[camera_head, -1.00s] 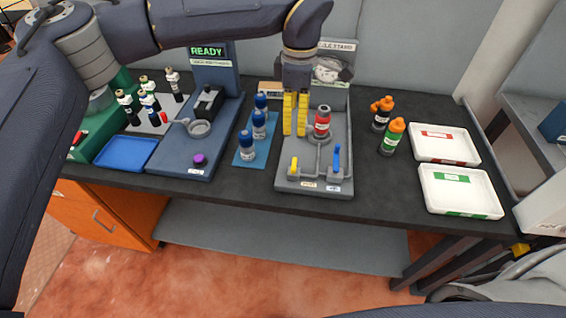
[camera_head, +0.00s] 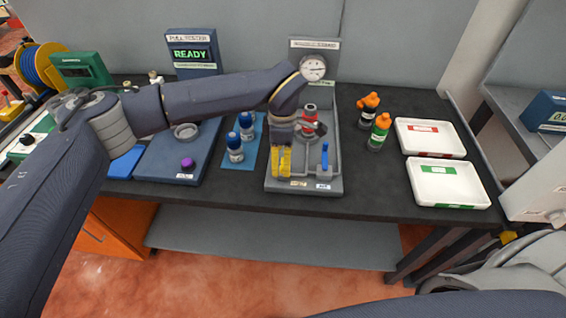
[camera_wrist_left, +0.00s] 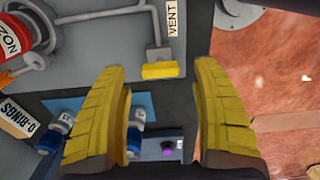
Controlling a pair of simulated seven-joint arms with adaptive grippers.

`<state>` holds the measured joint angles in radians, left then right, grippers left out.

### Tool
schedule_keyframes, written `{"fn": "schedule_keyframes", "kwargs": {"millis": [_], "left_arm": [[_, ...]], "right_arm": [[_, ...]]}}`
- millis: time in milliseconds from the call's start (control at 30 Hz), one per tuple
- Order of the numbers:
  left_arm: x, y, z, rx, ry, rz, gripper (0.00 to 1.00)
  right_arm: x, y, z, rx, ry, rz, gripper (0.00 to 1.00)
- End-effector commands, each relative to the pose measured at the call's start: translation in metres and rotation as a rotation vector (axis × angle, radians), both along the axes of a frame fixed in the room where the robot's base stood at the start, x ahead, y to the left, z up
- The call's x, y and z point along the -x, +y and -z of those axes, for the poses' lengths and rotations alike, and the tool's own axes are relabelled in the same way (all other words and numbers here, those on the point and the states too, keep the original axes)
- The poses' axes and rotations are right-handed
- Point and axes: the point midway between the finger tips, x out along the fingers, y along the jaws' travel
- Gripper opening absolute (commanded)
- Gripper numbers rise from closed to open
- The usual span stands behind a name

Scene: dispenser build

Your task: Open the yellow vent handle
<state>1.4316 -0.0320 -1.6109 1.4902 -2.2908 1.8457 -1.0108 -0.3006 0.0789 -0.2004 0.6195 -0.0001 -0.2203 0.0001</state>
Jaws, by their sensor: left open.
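The yellow vent handle (camera_wrist_left: 160,70) shows in the left wrist view beside the VENT label, on a grey fixture (camera_head: 335,172). It lies between my left gripper's fingertips in that picture, with a gap to each side; contact is not visible. In the head view my left gripper (camera_head: 281,162) points down over the front left of the fixture, and its yellow fingers blend with or hide the handle. The gripper is open and empty. A blue handle (camera_head: 324,162) stands upright to the right. My right gripper is out of view.
A red nozzle part (camera_head: 310,115) stands on the fixture behind the gripper. Blue-capped bottles (camera_head: 235,148) stand on a blue mat to the left. Orange-capped bottles (camera_head: 380,130) and two white trays (camera_head: 447,183) are to the right. Bare table lies between them and the fixture.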

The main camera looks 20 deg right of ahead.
Motion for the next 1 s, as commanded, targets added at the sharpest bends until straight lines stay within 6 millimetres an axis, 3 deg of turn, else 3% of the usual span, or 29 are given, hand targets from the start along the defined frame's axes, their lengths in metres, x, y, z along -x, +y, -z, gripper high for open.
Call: {"fn": "schedule_keyframes", "kwargs": {"millis": [233, 667, 1000], "left_arm": [[0.000, 0.000, 0.018, 0.000, 0.000, 0.000, 0.65], [0.000, 0.000, 0.022, 0.000, 0.000, 0.000, 0.66], [0.000, 0.000, 0.021, 0.000, 0.000, 0.000, 0.26]], "right_arm": [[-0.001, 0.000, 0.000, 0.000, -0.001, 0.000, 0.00], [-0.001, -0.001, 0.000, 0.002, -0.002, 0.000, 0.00], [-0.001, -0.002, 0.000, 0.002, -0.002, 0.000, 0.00]]}}
